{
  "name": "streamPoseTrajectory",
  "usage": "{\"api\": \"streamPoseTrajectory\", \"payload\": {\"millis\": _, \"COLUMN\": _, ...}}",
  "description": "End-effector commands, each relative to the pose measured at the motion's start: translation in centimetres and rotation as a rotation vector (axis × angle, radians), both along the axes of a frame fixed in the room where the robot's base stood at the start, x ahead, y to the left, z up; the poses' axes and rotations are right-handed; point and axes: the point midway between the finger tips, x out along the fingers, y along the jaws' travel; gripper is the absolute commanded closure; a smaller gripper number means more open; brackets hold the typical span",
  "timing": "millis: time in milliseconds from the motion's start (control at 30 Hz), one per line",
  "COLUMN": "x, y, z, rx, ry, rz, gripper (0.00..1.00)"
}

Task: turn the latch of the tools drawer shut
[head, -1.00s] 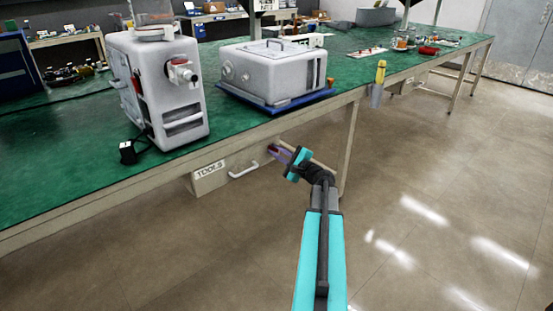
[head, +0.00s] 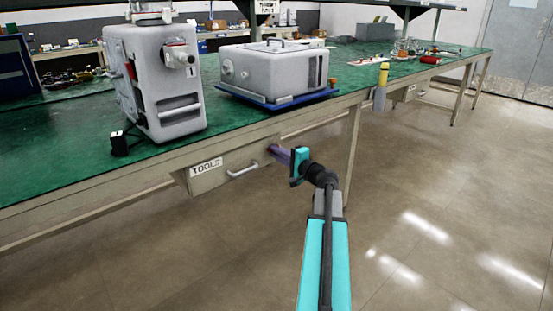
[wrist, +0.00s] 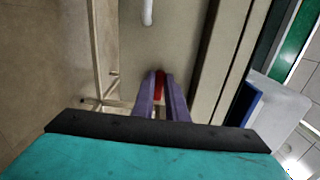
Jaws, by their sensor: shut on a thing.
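The tools drawer (head: 216,175) hangs under the green bench, with a TOOLS label and a white handle (head: 243,169). It looks pushed in. My gripper (head: 273,150) is at the right end of the drawer front. In the wrist view its two purple fingers (wrist: 160,88) are shut on the red latch (wrist: 160,82), one on each side. The handle also shows at the top of the wrist view (wrist: 148,12). The latch's exact angle is hard to read, and the fingers hide most of it in the head view.
A grey pump canister marked 1 (head: 156,85) and a grey box-shaped unit on a blue tray (head: 272,75) stand on the green bench (head: 60,160) above. A bench leg (head: 350,150) stands just behind my arm. The floor at right is clear.

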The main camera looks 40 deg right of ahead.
Motion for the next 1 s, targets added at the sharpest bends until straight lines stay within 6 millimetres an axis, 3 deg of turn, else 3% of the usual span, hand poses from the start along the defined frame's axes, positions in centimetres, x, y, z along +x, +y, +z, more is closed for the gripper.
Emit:
{"api": "streamPoseTrajectory", "payload": {"millis": 600, "x": 0.01, "y": 0.01, "z": -0.08, "rx": -0.051, "ry": 0.005, "rz": 0.000, "gripper": 1.00}}
{"api": "streamPoseTrajectory", "payload": {"millis": 633, "x": 0.01, "y": 0.01, "z": -0.08, "rx": -0.051, "ry": 0.005, "rz": 0.000, "gripper": 0.84}}
{"api": "streamPoseTrajectory", "payload": {"millis": 733, "x": 0.01, "y": 0.01, "z": -0.08, "rx": -0.051, "ry": 0.005, "rz": 0.000, "gripper": 0.69}}
{"api": "streamPoseTrajectory", "payload": {"millis": 1000, "x": -0.01, "y": 0.01, "z": -0.06, "rx": -0.049, "ry": 0.004, "rz": 0.000, "gripper": 0.69}}
